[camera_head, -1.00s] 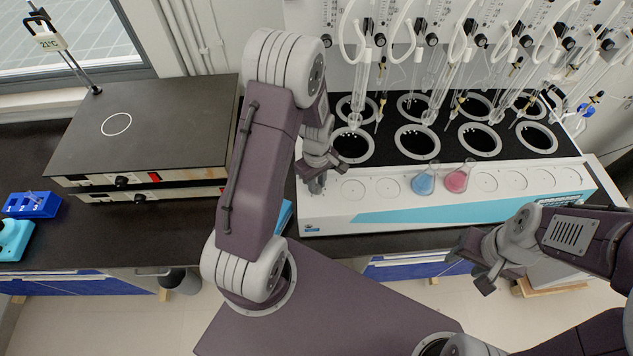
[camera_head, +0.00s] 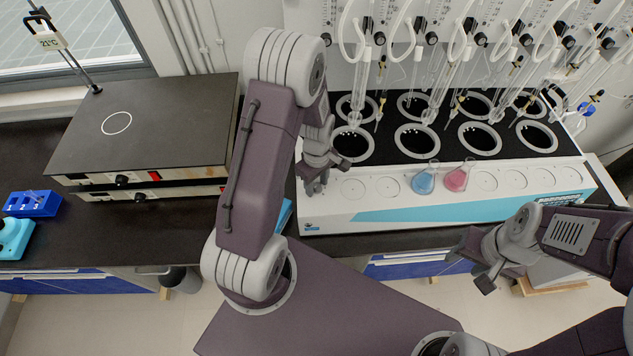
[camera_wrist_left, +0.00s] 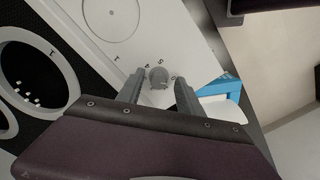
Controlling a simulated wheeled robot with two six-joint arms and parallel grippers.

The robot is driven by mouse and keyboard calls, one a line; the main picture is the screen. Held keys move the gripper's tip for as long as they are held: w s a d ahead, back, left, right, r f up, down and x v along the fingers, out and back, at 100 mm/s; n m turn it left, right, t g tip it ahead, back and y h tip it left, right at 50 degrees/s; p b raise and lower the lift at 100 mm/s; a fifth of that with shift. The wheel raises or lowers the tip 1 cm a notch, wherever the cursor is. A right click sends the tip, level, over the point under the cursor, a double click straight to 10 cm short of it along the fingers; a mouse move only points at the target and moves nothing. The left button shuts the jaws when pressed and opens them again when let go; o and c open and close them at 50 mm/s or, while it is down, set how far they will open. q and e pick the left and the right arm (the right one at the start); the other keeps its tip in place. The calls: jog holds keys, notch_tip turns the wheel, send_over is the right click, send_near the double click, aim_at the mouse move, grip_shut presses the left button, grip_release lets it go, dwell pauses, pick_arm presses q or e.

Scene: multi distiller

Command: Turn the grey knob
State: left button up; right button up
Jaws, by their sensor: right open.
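My left gripper (camera_wrist_left: 159,88) is open, with one finger on each side of the knob in that view. I cannot tell whether the fingers touch it. In the head view my left gripper (camera_head: 317,184) is over the left end of the distiller (camera_head: 345,212), and it hides the knob. My right gripper (camera_head: 472,268) is open and empty in front of the bench, away from the distiller.
A blue flask (camera_head: 424,182) and a pink flask (camera_head: 457,180) stand on the distiller's front ledge. Glass columns and tubes rise over the black wells behind.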

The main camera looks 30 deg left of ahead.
aim_at(317, 185)
pick_arm(q)
jog(key=shift+w+r, duration=0.1)
jog(key=shift+r, duration=0.2)
notch_tip(317, 185, up, 8)
jog(key=shift+r, duration=0.25)
dwell(0.3)
